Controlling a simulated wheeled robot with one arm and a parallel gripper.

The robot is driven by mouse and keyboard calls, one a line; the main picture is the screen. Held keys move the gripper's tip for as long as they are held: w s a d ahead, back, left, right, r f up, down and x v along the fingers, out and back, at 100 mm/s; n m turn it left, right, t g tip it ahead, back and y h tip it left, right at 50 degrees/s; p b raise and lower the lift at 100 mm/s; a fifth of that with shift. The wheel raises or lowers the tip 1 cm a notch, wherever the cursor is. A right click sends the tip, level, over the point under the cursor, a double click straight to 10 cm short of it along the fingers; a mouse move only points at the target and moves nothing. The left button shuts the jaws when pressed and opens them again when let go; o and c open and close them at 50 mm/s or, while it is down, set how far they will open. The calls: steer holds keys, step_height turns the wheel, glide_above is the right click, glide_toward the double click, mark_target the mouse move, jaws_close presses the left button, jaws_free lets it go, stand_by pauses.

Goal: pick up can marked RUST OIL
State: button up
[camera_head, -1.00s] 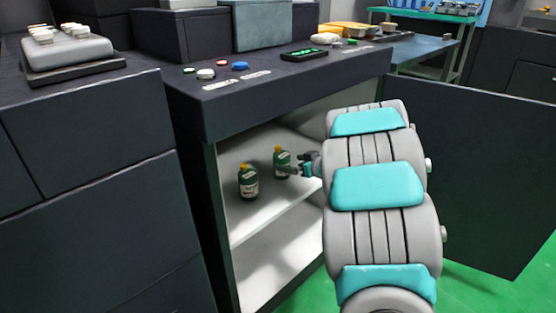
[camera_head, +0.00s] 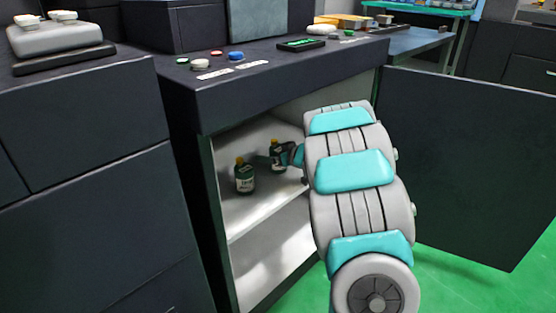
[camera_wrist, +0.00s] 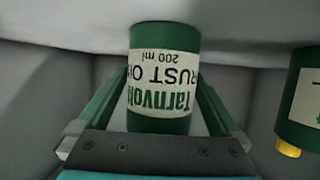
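The can marked RUST OIL (camera_wrist: 163,75) is dark green with a pale label. It appears upside down in the wrist view, and its label also reads "200 ml". In the head view it is the right-hand can (camera_head: 277,155) on the upper cabinet shelf, standing upright. My gripper (camera_wrist: 163,88) has its two fingers on either side of this can, with narrow gaps visible near the finger bases. Contact at the fingertips is unclear. In the head view my gripper (camera_head: 294,155) is at the can's right side, partly hidden by my arm.
A second green can with a yellow cap (camera_head: 244,178) stands left of it on the shelf (camera_head: 238,218); it shows at the right edge of the wrist view (camera_wrist: 302,100). The cabinet top (camera_head: 225,95) overhangs, and the open door (camera_head: 465,160) stands to the right.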

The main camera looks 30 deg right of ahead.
jaws_close()
stand_by(0.7)
